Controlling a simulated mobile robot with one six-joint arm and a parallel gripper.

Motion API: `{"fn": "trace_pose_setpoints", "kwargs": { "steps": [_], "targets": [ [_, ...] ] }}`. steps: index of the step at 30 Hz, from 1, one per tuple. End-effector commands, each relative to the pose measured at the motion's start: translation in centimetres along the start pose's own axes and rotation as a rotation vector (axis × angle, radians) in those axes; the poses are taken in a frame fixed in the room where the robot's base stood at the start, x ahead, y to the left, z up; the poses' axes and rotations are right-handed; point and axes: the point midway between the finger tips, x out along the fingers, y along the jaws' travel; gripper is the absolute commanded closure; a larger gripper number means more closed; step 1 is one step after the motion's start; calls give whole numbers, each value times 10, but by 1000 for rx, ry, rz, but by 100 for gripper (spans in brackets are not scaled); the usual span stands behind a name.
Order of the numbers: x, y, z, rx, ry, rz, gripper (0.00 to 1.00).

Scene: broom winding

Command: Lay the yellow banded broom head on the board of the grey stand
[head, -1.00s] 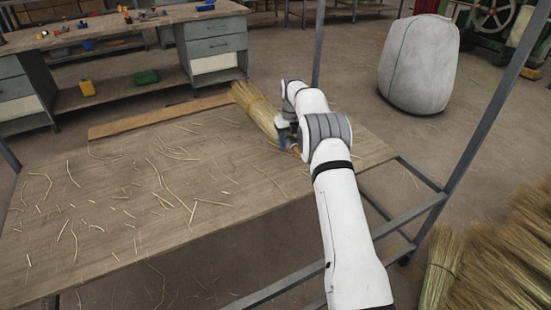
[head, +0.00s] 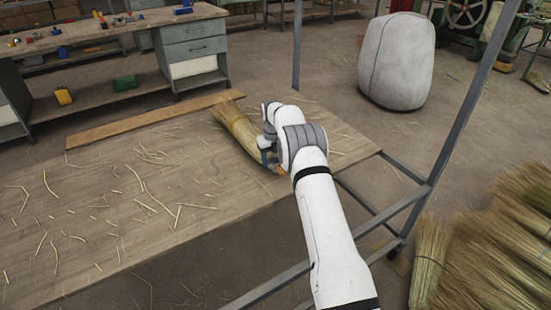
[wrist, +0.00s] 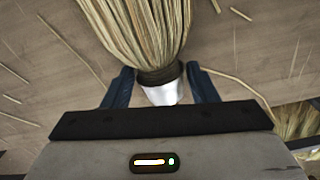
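The broom head (head: 238,128) is a straw bundle lying over the far right part of the wooden board (head: 130,215) of the grey stand (head: 455,125). Its bristles fan toward the back left; whether it touches the board is unclear. A small orange-yellow patch shows at its neck in the head view. In the wrist view the bristles (wrist: 145,30) run upward from a dark collar and pale, bright end. My gripper (wrist: 160,80) has one blue finger on each side of this neck and looks shut on it. My arm partly hides the neck in the head view.
Loose straws litter the board, and a plank (head: 150,122) lies along its back edge. A workbench (head: 130,20) with drawers stands behind. A pale sack (head: 397,60) stands at the back right, and straw bundles (head: 500,235) lie at the lower right.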

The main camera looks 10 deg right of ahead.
Motion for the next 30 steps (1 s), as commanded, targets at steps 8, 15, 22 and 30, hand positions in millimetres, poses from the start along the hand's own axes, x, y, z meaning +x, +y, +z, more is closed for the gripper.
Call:
{"fn": "trace_pose_setpoints", "kwargs": {
  "steps": [8,15,22,30],
  "targets": [
    [-1,0,0,-1,0,0,30],
    [-6,1,0,-1,-1,0,30],
    [-46,1,1,-1,-4,-1,30],
    [-100,2,1,-2,-2,0,30]
  ]
}}
